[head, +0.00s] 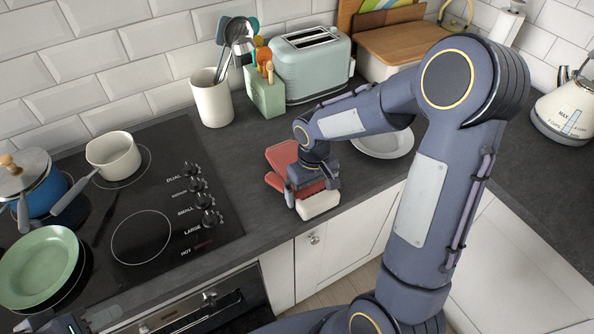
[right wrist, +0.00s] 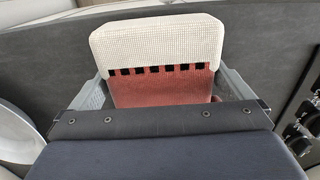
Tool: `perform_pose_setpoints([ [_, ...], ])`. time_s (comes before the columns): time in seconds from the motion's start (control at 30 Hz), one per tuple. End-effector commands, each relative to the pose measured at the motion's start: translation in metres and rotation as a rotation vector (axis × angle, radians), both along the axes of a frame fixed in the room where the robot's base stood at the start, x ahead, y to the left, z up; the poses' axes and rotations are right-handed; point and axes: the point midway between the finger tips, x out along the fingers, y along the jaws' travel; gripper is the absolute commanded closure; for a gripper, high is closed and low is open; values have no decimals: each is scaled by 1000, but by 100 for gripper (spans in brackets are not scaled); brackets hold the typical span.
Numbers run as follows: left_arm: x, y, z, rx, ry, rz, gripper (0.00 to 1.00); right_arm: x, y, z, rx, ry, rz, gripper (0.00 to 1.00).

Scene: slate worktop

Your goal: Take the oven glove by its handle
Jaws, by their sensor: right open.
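The oven glove, red with a white cuff, lies on the worktop to the right of the hob; its red part (head: 282,156) and white cuff (head: 319,204) show on either side of my right gripper (head: 312,182). In the right wrist view the white cuff (right wrist: 156,42) and a strip of red fabric lie between the two grey fingers of my right gripper (right wrist: 162,88), which is open around the glove. Part of the glove is hidden under the gripper. My left gripper (head: 72,324) shows only partly at the bottom left edge, away from the glove; its jaws are unclear.
A toaster (head: 312,62), green utensil block (head: 265,95) and white crock (head: 212,98) stand behind. A white bowl (head: 383,146) is just right of my gripper. The worktop's front edge is close.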

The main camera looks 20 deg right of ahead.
Motion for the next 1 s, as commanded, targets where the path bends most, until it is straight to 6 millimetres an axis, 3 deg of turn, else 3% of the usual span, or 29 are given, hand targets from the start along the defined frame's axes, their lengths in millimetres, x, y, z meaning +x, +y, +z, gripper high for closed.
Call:
perform_pose_setpoints([
  [0.27,0,0,0,0,0,0,64,0,0,-4,0,0,-1,0],
  [0.6,0,0,0,0,0,0,64,0,0,-3,0,-1,0,44],
  [1.0,0,0,0,0,0,0,64,1,0,4,0,-5,0,46],
])
